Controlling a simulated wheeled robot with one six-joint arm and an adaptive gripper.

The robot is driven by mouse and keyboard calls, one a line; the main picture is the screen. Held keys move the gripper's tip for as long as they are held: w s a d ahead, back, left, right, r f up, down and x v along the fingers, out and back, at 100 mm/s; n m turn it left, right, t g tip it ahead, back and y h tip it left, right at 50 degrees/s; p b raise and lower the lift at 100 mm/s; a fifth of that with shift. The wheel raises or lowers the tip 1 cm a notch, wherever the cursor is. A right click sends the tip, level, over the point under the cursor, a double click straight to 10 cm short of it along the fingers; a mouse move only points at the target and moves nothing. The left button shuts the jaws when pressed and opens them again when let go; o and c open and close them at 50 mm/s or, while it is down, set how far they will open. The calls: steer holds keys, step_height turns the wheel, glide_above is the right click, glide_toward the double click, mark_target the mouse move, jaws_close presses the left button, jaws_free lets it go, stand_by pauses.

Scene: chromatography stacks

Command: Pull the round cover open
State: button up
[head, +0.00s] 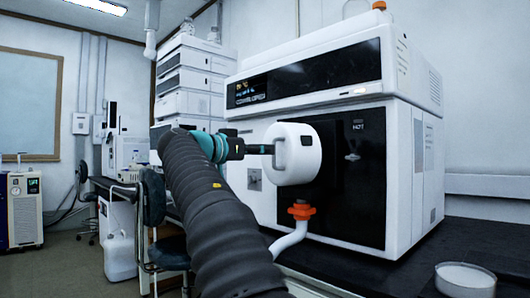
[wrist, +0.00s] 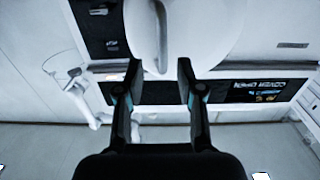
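My gripper (head: 272,149) reaches the cover from the left in the head view. In the wrist view my gripper (wrist: 159,68) is open, its two fingertips on either side of the bar's lower end. Gaps show between bar and fingers; contact depth cannot be told.
An orange fitting (head: 301,210) with a white pipe (head: 288,240) sits just below the cover. A white round dish (head: 465,278) stands on the dark bench (head: 480,242) at right. Stacked white modules (head: 190,82) and a chair (head: 165,240) are at left.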

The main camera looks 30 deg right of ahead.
steer(key=v, duration=1)
steer(key=shift+w+b, duration=0.25)
steer(key=shift+b, duration=0.05)
stand_by(0.5)
